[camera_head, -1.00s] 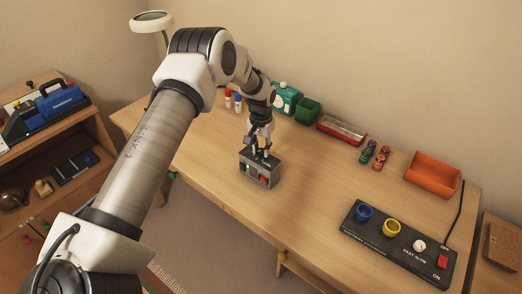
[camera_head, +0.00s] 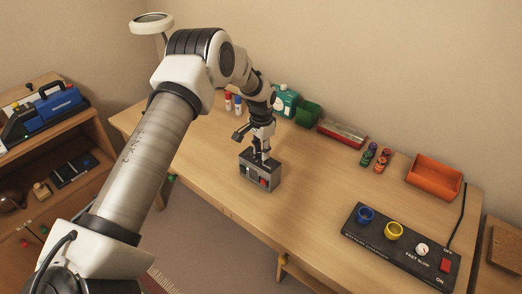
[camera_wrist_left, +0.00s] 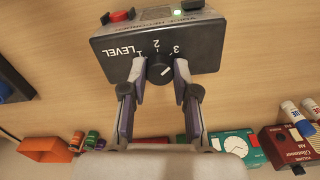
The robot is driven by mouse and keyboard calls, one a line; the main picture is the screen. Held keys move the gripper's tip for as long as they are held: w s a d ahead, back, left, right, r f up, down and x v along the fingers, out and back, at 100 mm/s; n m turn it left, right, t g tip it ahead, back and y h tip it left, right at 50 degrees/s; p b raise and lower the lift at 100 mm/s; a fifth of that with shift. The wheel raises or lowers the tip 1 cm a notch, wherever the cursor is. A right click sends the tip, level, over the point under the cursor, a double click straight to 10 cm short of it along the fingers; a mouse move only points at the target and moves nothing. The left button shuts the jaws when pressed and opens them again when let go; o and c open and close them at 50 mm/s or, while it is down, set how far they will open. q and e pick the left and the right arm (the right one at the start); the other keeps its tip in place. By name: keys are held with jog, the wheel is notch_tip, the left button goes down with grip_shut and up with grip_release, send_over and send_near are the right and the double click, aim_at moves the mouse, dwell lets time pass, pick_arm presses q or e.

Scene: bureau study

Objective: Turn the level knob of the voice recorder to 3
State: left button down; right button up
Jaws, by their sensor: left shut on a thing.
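The voice recorder (camera_head: 262,178), a grey box with a red control, stands on the desk below my left gripper (camera_head: 259,158). In the left wrist view the recorder (camera_wrist_left: 115,52) appears upside down, with the word LEVEL and the numbers 1, 2 and 3 on its dark face. The round black level knob (camera_wrist_left: 160,71) sits between the two fingers of my left gripper (camera_wrist_left: 160,84), which are shut on it. A pale mark on the knob slants to the upper right, on the side of the 3. My right gripper is not in view.
A black panel (camera_head: 380,255) with blue and yellow cups lies at the desk's right. An orange tray (camera_head: 434,177), small coloured jars (camera_head: 375,157), a red box (camera_head: 342,133) and a green bin (camera_head: 308,114) line the back.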

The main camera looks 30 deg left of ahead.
pick_arm(q)
jog(key=shift+s+f, duration=0.1)
jog(key=shift+f, duration=0.1)
jog(key=c, duration=0.9)
grip_release()
jog(key=shift+o, duration=0.2)
jog(key=shift+w, duration=0.2)
notch_tip(320, 180, up, 12)
